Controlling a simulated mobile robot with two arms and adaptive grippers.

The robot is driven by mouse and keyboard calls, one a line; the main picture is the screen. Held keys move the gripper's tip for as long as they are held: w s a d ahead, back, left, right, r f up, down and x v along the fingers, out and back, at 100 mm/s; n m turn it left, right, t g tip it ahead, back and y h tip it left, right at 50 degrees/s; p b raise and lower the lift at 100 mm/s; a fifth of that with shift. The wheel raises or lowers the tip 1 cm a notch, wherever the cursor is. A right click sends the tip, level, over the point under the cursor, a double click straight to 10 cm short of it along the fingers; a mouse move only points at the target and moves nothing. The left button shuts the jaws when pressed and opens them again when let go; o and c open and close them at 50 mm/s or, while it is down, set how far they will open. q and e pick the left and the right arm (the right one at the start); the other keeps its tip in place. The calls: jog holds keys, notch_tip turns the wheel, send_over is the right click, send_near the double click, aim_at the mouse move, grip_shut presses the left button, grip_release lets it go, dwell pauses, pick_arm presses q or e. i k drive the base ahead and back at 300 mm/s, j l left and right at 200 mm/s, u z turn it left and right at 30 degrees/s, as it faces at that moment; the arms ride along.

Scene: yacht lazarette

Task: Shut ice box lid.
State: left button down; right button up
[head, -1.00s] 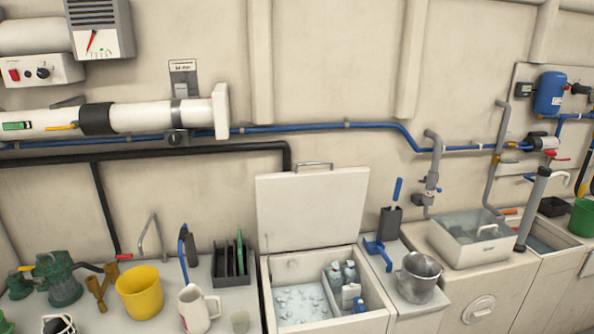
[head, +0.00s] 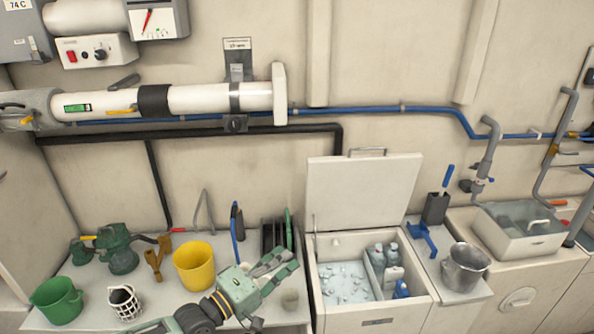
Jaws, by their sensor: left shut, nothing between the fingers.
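The ice box (head: 375,318) stands in the middle right of the head view. Its white lid (head: 361,187) stands open, upright against the wall behind, with a metal handle (head: 367,151) along its top edge. Inside are ice (head: 343,281) and, in a compartment on the right, several bottles (head: 384,256). My left gripper (head: 284,262) is over the counter, left of the ice box and apart from the lid. It is shut and empty, and hides the white jug on the counter. My right gripper is not in view.
A yellow bucket (head: 194,264), a green pump (head: 119,249) and a green bucket (head: 57,299) stand on the left counter. A dark rack (head: 276,234) stands near my left gripper. A metal pail (head: 464,266) and a blue-handled tool (head: 423,238) are right of the ice box.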

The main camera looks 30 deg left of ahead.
aim_at(349, 192)
jog(key=i+j, duration=1.25)
